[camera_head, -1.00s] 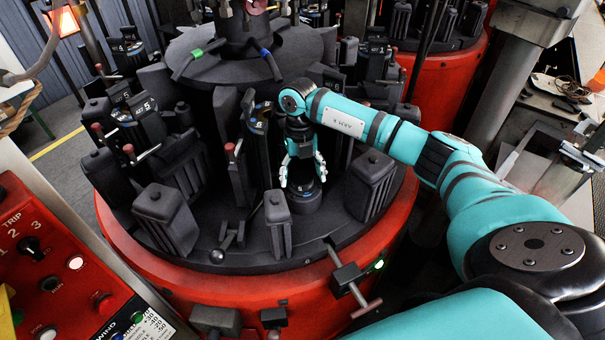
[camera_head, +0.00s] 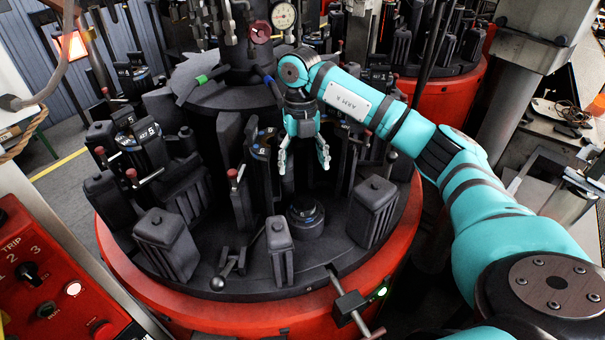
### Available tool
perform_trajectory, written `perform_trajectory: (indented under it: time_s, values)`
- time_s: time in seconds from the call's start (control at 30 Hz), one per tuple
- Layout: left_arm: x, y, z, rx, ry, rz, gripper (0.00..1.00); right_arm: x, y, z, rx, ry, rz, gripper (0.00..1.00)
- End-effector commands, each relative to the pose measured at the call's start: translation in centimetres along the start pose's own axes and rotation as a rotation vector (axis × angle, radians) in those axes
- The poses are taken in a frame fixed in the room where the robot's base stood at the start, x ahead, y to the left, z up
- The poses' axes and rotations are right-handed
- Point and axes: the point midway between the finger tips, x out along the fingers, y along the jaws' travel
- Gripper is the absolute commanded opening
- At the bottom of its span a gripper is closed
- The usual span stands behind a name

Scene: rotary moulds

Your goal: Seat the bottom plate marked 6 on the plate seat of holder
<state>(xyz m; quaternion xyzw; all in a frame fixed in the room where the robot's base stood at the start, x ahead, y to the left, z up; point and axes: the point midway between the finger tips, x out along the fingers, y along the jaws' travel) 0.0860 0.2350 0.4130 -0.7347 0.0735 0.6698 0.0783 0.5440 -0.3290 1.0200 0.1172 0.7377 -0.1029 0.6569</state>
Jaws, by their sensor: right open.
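My right gripper (camera_head: 304,158) hangs fingers-down in the head view, open and empty, with its fingers spread. Below it, a dark round plate (camera_head: 305,213) sits on a low round seat on the black turntable. A clear gap lies between the fingertips and the plate. A number on the plate is too small to read. A holder (camera_head: 262,150) with a blue-marked top stands just behind and left of the plate. My left gripper is not in view.
Black mould blocks (camera_head: 167,240) and (camera_head: 372,208) stand around the seat, with a slim block (camera_head: 279,245) in front. Red-knobbed levers (camera_head: 232,175) stick up at left. A red control panel (camera_head: 45,280) is at lower left.

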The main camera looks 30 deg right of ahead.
Motion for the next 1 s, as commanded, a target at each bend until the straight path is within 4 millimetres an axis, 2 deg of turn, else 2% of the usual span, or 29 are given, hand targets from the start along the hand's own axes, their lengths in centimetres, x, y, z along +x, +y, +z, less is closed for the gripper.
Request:
perform_trajectory:
  time_s: [0.47,1.0]
  values:
    - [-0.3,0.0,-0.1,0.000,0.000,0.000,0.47,-0.6,0.0,-0.1,-0.001,0.002,-0.001,0.78]
    - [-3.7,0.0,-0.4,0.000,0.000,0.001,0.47,-4.8,0.0,-0.6,-0.001,0.003,-0.001,0.78]
